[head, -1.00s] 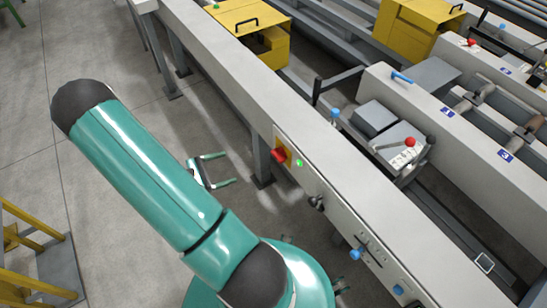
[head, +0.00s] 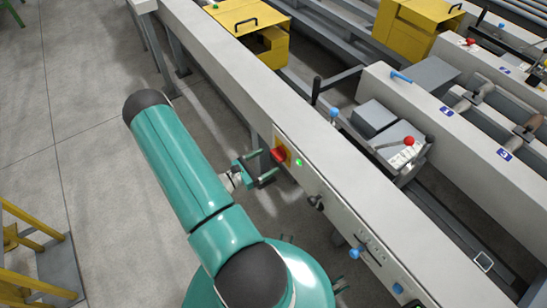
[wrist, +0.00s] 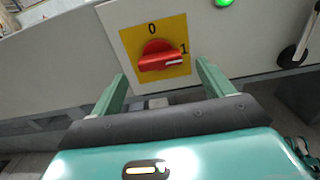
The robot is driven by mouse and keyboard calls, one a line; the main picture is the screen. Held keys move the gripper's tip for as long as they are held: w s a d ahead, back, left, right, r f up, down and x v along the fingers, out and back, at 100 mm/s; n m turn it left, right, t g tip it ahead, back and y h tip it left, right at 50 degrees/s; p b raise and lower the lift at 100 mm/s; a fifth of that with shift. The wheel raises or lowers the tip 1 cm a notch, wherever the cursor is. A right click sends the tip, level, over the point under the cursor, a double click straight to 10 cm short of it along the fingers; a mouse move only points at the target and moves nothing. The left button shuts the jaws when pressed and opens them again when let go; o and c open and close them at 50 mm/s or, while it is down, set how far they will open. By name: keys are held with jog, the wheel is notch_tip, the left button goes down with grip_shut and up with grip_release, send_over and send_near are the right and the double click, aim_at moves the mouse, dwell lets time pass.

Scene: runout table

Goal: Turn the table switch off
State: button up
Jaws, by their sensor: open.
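The table switch (head: 279,155) is a red rotary knob on a yellow plate, set in the side face of the long grey table. In the wrist view the red knob (wrist: 160,57) has its white mark pointing at the "1" on the right; the "0" is at the top. A lit green lamp (head: 299,162) is beside it. My gripper (head: 268,166) is open and empty, its two green fingers pointing at the switch. In the wrist view my gripper (wrist: 162,80) has one finger to the left of and below the knob and one to the right. Neither finger visibly touches the knob.
On the same table side are a black lever knob (head: 316,202) and a blue knob (head: 355,253). A yellow machine housing (head: 250,30) stands behind the table. Yellow steelwork (head: 30,255) is at the lower left. The floor left of my arm is clear.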

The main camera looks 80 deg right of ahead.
aim_at(279, 155)
jog(key=shift+x, duration=2.05)
jog(key=c, duration=1)
